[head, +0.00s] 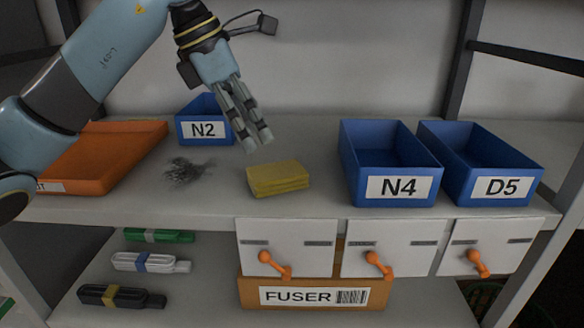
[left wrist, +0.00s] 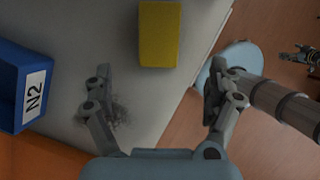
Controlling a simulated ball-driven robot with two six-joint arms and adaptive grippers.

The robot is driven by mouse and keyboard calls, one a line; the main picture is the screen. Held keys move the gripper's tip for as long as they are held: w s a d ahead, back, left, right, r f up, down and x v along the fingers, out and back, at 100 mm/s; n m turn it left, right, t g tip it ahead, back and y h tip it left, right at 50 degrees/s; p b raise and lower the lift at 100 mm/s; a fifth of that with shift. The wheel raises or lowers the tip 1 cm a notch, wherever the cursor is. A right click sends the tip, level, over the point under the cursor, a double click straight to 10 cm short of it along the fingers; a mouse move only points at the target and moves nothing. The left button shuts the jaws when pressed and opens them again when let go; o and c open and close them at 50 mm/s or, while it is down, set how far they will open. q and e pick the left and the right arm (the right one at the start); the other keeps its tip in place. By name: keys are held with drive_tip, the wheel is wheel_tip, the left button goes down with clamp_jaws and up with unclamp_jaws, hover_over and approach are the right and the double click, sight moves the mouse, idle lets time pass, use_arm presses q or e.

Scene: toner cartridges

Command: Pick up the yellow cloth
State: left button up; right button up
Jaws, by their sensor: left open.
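The yellow cloth (head: 278,178) lies folded on the upper shelf, near its front edge, between the dark smudge and the N4 bin. In the left wrist view the cloth (left wrist: 159,34) is at the top, beyond my fingertips. My left gripper (head: 258,140) hangs above and behind the cloth in the head view, pointing down, apart from it. In the left wrist view its two fingers (left wrist: 158,82) are spread wide with nothing between them. My right gripper cannot be made out in the head view.
Blue bins N2 (head: 203,130), N4 (head: 398,187) and D5 (head: 501,187) and an orange tray (head: 118,150) stand on the shelf. A dark grey smudge (head: 186,170) is left of the cloth. Cartridges (head: 150,262) lie below.

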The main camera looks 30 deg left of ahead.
use_arm(q)
hover_over(274, 172)
drive_tip(key=s+a, duration=0.1)
drive_tip(key=s, duration=0.1)
wheel_tip(274, 172, down, 4)
drive_tip(key=shift+a+f, duration=0.15)
drive_tip(key=shift+f, duration=0.1)
drive_tip(key=shift+w+f, duration=0.2)
drive_tip(key=shift+f, duration=0.1)
drive_tip(key=x, duration=0.5)
drive_tip(key=shift+w+r, duration=0.1)
drive_tip(key=shift+w, duration=0.2)
drive_tip(key=shift+b, duration=0.35)
use_arm(e)
drive_tip(key=s, duration=0.1)
drive_tip(key=s+f, duration=0.1)
drive_tip(key=s, duration=0.1)
drive_tip(key=shift+s+g, duration=0.2)
drive_tip(key=shift+g, duration=0.2)
use_arm(q)
drive_tip(key=shift+f, duration=0.25)
use_arm(e)
drive_tip(key=shift+f, duration=0.15)
use_arm(q)
drive_tip(key=shift+s, duration=0.15)
drive_tip(key=c, duration=1)
